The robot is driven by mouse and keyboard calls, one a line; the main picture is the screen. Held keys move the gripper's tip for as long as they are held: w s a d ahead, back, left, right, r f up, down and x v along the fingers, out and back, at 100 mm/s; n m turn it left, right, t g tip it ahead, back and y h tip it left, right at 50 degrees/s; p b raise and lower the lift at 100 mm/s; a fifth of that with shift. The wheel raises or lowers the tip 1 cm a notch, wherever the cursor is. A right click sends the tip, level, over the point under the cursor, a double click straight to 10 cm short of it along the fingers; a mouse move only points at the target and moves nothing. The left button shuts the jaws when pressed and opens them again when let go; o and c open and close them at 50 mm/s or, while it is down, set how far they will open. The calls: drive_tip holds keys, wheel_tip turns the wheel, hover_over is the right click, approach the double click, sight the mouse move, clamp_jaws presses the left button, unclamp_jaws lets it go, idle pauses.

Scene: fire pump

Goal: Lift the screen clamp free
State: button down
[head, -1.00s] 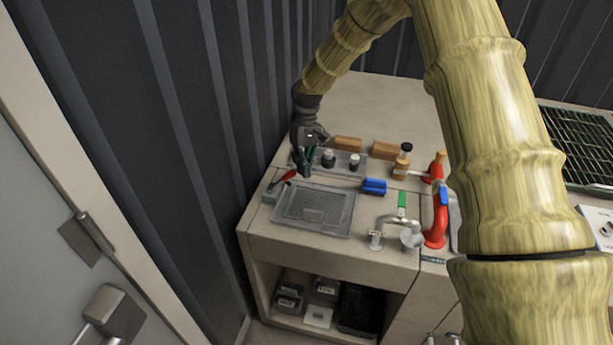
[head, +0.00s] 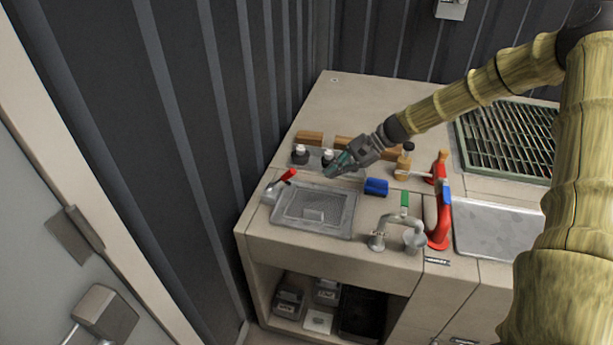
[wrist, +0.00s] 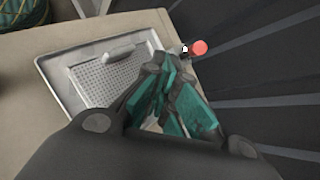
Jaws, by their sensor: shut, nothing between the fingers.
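The screen clamp (head: 280,187), with a red handle and a grey metal base, stands at the back left corner of the grey screen tray (head: 346,231). Its handle slants up to the right. In the wrist view only its red end (wrist: 199,48) and a little metal show, just past my fingers. The perforated screen (head: 298,204) lies in the tray. My gripper (head: 328,175), with teal finger pads, is shut and empty above the tray's back edge, right of the clamp and apart from it. In the wrist view my gripper (wrist: 170,62) hides part of the tray.
Black-capped bottles (head: 300,154) stand behind the tray. A blue brush or block (head: 376,187) lies to its right. A tap with a green lever (head: 404,203) and a red pipe (head: 440,220) stand farther right. A corrugated wall (head: 200,150) is close on the left.

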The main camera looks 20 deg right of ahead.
drive_tip(key=d+m+t+y, duration=0.1)
drive_tip(key=d+m+t, duration=0.2)
drive_tip(key=m, duration=0.2)
drive_tip(key=m+t, duration=0.2)
drive_tip(key=m, duration=0.1)
approach(285, 182)
drive_tip(key=shift+w+a+y+p, duration=0.4)
drive_tip(key=shift+w+a+p, duration=0.55)
drive_tip(key=shift+p, duration=0.35)
drive_tip(key=shift+w+d+g, duration=0.1)
drive_tip(key=shift+g, duration=0.2)
